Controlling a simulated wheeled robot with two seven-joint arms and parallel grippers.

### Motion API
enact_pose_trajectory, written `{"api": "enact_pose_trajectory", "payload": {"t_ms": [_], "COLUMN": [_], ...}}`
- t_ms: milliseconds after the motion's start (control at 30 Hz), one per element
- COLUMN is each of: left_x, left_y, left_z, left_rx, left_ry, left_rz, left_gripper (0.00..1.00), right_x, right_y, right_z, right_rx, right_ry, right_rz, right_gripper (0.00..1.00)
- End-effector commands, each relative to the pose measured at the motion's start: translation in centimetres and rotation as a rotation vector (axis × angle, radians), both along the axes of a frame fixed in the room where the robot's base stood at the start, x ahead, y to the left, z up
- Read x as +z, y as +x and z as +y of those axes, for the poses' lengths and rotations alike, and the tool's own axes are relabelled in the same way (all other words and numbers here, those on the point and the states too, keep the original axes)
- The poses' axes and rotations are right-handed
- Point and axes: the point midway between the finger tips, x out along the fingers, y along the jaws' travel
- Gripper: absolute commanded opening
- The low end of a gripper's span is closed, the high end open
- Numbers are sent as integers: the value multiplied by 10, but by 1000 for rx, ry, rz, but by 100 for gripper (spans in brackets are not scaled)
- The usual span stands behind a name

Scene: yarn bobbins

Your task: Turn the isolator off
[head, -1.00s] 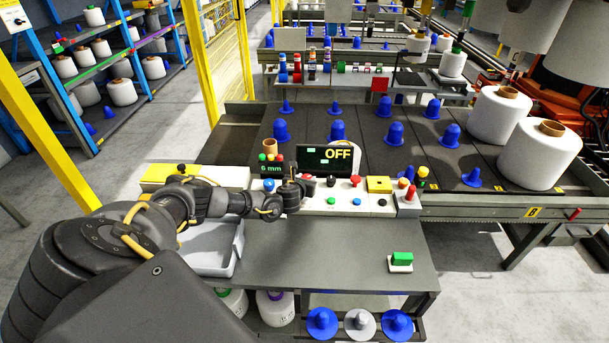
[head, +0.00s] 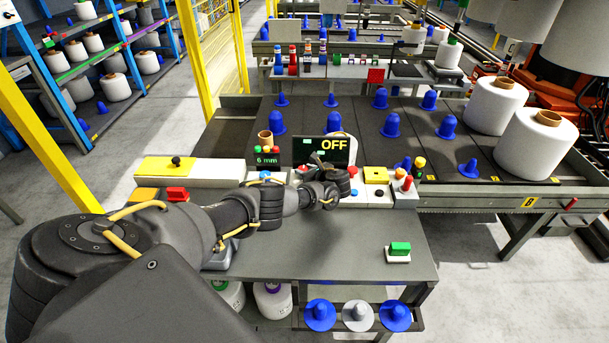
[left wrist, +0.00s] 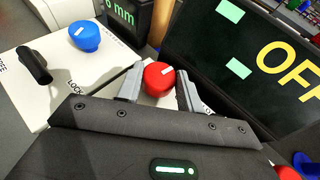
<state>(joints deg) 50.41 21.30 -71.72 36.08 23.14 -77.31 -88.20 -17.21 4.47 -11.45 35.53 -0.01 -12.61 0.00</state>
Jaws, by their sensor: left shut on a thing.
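My left gripper (head: 314,161) is at the control panel (head: 222,176), in front of the black display (head: 342,148) that reads OFF. In the left wrist view its two grey fingers (left wrist: 159,84) stand on either side of a red knob (left wrist: 158,78) and are shut on it. A blue knob (left wrist: 85,36) and a black lever (left wrist: 32,64) are on the white panel to the left, clear of the fingers. Panel lettering is partly covered, so I cannot tell which control is labelled isolator. My right gripper is not in view.
A small green display (head: 267,157) reading 6 mm stands beside the OFF display.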

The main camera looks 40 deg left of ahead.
Motion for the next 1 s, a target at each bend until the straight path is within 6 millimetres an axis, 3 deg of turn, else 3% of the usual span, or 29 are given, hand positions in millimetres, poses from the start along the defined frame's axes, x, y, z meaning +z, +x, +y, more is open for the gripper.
{"api": "enact_pose_trajectory", "payload": {"t_ms": [33,300,900,933,1000], "left_x": [-3,-1,1,1,1], "left_y": [2,2,2,2,2], "left_z": [0,1,1,1,1], "left_rx": [29,137,171,171,170], "left_ry": [0,0,1,1,1], "left_rz": [-4,-3,-1,-1,-1], "left_gripper": [14,14,14,39,48], "right_x": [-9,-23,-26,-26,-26], "right_y": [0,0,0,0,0], "right_z": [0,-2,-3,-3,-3], "right_rx": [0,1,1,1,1], "right_ry": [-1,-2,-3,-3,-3], "right_rz": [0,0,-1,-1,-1], "right_gripper": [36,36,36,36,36]}}
